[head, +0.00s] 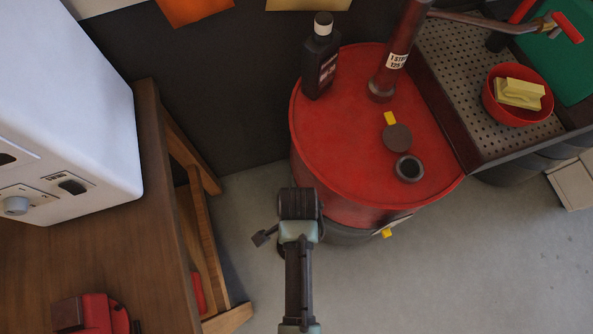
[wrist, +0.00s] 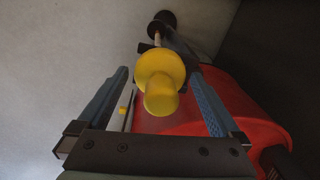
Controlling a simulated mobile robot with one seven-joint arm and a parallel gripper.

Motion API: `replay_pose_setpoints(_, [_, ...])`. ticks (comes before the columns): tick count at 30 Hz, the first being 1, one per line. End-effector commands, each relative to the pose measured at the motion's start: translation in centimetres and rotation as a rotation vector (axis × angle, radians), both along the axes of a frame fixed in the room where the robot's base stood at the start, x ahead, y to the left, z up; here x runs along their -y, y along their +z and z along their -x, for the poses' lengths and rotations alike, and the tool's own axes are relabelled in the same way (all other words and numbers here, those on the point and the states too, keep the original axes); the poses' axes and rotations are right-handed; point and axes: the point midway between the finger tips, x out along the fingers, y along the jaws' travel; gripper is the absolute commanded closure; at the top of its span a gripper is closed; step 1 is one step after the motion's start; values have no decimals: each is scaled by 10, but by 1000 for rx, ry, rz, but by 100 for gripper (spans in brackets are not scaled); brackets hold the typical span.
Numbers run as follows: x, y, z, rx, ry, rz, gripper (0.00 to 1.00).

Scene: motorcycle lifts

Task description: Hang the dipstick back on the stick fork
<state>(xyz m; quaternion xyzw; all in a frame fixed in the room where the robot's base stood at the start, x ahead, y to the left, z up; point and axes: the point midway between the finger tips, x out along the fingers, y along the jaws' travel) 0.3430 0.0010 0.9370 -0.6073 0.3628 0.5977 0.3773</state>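A yellow knob with a round flange (wrist: 160,85), which looks like the dipstick's handle, fills the middle of the wrist view. In the head view my arm hides the knob and fingers. I cannot make out the stick fork for certain. A pale plate with a small yellow piece (head: 387,233) shows low on the drum's side.
A wooden bench (head: 150,260) stands left. Floor shows at lower right.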

Motion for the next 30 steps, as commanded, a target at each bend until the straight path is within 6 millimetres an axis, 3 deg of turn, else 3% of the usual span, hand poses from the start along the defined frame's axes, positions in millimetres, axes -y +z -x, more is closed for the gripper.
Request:
replay_pose_setpoints(8, [0,8,0,1,0,0,0])
replay_pose_setpoints(24, [1,109,1,5,0,0,0])
replay_pose_setpoints(30, [1,127,3,1,0,0,0])
